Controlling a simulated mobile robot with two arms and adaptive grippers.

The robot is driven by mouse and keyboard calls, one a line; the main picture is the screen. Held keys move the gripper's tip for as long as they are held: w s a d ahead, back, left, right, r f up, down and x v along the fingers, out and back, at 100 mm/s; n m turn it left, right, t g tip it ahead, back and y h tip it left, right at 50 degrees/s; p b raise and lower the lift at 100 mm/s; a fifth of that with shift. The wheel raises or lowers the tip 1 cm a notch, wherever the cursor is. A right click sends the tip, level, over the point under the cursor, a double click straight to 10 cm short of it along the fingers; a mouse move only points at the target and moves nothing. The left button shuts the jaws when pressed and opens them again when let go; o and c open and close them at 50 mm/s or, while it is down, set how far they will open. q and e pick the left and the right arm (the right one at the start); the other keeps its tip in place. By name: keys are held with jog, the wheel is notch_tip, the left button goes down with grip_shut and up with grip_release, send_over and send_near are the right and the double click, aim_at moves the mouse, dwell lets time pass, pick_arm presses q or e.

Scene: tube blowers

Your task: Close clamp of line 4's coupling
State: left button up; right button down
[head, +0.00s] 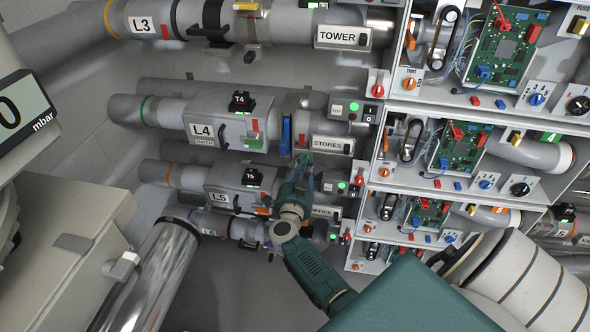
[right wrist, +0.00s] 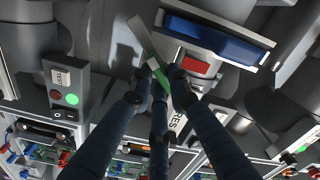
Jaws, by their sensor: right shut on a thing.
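Line 4's pipe, with a box marked L4 (head: 202,131), runs across the upper middle of the head view to the STORES sign (head: 331,143). At its coupling a blue lever (head: 286,134) stands upright; it also shows as a blue bar in a pale metal frame in the right wrist view (right wrist: 218,42). My right gripper (head: 304,160) is just below and right of this lever. In the right wrist view its dark fingers (right wrist: 158,82) close around a pale strip with a green part (right wrist: 164,68), beside a red block (right wrist: 199,65). I cannot tell how the strip joins the coupling. My left gripper is not in view.
A control box (head: 354,108) with a green light sits right of the coupling. Racks of circuit boards (head: 455,150) stand further right. The L3 pipe (head: 75,38) runs above and the L5 pipe (head: 190,178) below. A gauge (head: 22,112) and a cabinet (head: 60,265) are at left.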

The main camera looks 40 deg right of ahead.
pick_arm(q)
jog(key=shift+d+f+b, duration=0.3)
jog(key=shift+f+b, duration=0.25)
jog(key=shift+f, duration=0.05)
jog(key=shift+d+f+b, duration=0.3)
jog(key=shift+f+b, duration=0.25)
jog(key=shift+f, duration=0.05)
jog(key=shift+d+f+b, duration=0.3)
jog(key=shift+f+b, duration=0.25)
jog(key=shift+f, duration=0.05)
pick_arm(e)
jog(key=shift+a+f+m, duration=0.1)
jog(key=shift+f+m, duration=0.1)
jog(key=shift+m, duration=2.1)
jog(key=shift+f+m, duration=0.2)
jog(key=shift+m, duration=2.1)
jog(key=c, duration=1.6)
grip_release()
jog(key=shift+c, duration=0.2)
jog(key=shift+r, duration=0.1)
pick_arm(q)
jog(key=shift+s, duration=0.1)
